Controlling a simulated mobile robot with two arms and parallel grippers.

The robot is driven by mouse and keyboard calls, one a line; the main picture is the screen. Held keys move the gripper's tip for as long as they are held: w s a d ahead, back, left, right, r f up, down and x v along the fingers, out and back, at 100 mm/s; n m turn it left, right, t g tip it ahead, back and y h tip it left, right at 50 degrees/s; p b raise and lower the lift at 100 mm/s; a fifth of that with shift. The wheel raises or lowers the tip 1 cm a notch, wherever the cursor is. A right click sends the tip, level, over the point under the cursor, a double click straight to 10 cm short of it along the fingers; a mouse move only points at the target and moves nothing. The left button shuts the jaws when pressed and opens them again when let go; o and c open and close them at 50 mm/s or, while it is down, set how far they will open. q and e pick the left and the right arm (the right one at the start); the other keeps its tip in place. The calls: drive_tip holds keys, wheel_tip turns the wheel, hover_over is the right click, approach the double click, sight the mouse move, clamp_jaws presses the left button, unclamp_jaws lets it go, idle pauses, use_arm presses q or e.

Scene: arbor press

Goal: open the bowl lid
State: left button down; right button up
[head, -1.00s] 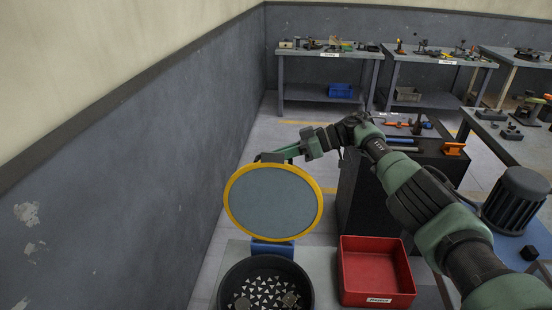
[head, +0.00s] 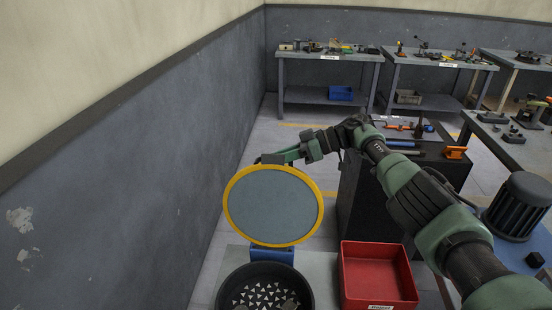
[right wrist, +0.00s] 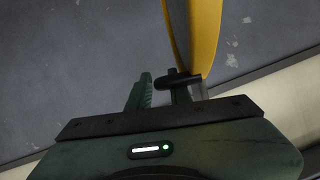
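The round lid (head: 272,207), a grey disc with a yellow rim, stands steeply raised on a blue hinge mount (head: 266,253) behind the dark bowl (head: 305,282). The bowl's inside shows, with several small pale triangular pieces. My right arm reaches across from the right, and my right gripper (head: 272,157) is at the lid's top edge. In the right wrist view, my right gripper's fingers (right wrist: 160,93) are apart. A dark handle on the yellow lid rim (right wrist: 206,40) lies against the right-hand finger, its end reaching into the gap. My left gripper is not in view.
A red bin (head: 375,276) stands right of the bowl. A dark cabinet (head: 360,200) with tools on top stands behind it. A wall (head: 130,190) runs close on the left. Workbenches (head: 325,56) stand at the back, with free floor before them.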

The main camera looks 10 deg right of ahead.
drive_tip(key=shift+s+d+f, duration=0.1)
drive_tip(key=shift+s+f, duration=0.05)
drive_tip(key=shift+f, duration=0.3)
drive_tip(key=shift+d+r, duration=0.2)
drive_tip(key=shift+d, duration=0.3)
drive_tip(key=b+v, duration=0.1)
drive_tip(key=v, duration=0.6)
drive_tip(key=shift+r+b, duration=0.3)
drive_tip(key=shift+r, duration=0.05)
drive_tip(key=shift+a, duration=0.2)
